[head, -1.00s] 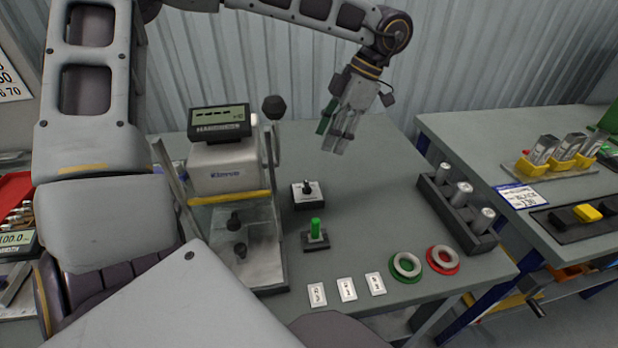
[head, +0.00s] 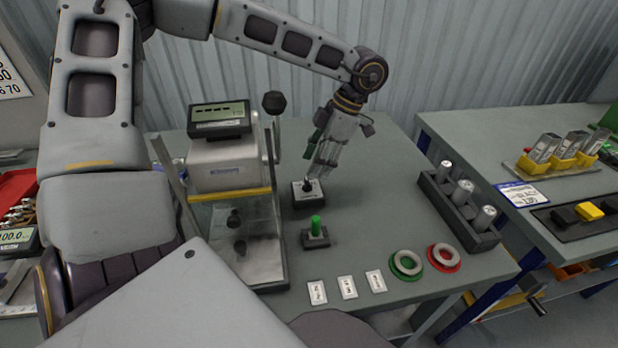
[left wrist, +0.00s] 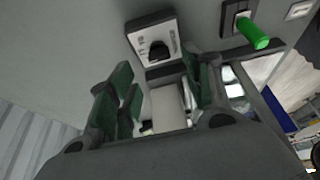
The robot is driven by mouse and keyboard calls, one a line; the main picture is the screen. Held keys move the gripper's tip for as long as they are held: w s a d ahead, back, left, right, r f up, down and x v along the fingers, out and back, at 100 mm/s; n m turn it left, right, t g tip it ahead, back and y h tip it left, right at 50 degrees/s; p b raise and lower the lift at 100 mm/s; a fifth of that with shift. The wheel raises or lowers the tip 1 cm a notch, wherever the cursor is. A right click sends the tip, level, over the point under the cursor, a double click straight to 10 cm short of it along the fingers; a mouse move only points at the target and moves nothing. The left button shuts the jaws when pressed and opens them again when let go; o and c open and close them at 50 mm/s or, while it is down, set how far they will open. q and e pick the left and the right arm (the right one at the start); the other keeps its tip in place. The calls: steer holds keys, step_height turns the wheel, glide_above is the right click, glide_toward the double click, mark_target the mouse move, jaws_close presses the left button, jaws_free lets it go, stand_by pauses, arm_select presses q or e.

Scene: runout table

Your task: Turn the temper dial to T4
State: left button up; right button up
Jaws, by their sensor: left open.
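The temper dial is a small box with a pale face (head: 300,198) and a dark knob (head: 307,186), left of the table's middle in the head view. In the left wrist view its dark knob (left wrist: 158,50) shows on the marked face, just beyond the fingers. The markings are too small to read. My left gripper (head: 322,172) hangs over the dial's back right side, fingers pointing down. In the left wrist view its green-padded fingers (left wrist: 160,90) are apart with nothing between them, and the knob lies ahead of them. My right gripper is not in view.
A green peg on a dark base (head: 316,228) stands just in front of the dial. The tester with a display (head: 228,165) is close on the left. A rack of metal cylinders (head: 440,205) stands right. Cards (head: 347,288) and two rings (head: 406,264) lie in front.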

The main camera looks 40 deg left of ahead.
mark_target(307, 181)
arm_select(q)
steer(key=x, duration=0.3)
steer(key=shift+f, duration=0.25)
steer(key=shift+x, duration=0.95)
steer(key=shift+s+f, duration=0.1)
steer(key=shift+f, duration=0.05)
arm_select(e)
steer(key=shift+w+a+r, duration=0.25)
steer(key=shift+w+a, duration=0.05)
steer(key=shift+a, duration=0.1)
arm_select(q)
steer(key=shift+c, duration=0.4)
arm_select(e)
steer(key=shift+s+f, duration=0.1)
arm_select(q)
steer(key=c, duration=0.7)
steer(key=shift+c, duration=1.3)
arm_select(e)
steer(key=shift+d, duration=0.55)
